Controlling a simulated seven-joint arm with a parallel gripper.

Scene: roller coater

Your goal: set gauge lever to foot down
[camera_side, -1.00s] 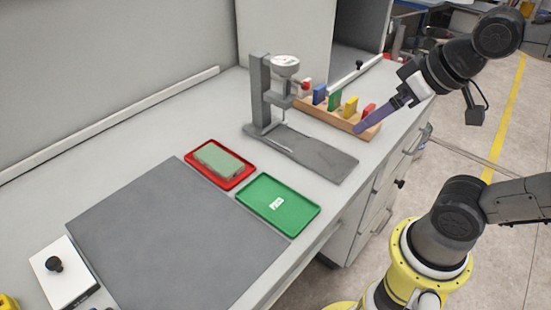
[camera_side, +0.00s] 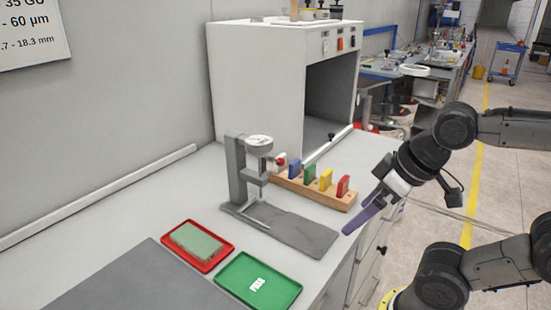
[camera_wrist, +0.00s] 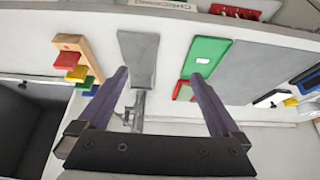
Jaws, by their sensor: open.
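The gauge stand (camera_side: 237,170) is a grey upright post on a flat grey base plate (camera_side: 300,233). A round white dial gauge (camera_side: 259,142) is mounted at its top. A small red knob (camera_side: 280,160), apparently the lever's end, shows beside the gauge; its exact setting is too small to tell. In the wrist view, the base plate (camera_wrist: 139,58) lies between the finger lines, with the post area partly visible beyond. My gripper (camera_side: 352,226) has purple fingers and is apart from the gauge, right of the base plate near the bench's front edge. In the wrist view my gripper (camera_wrist: 158,74) is open and empty.
A wooden rack (camera_side: 325,194) with several coloured blocks stands behind the base plate. A red tray (camera_side: 222,258) with a green block and a green tray (camera_side: 280,296) with a white label lie in front. A large white cabinet (camera_side: 255,80) stands behind.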

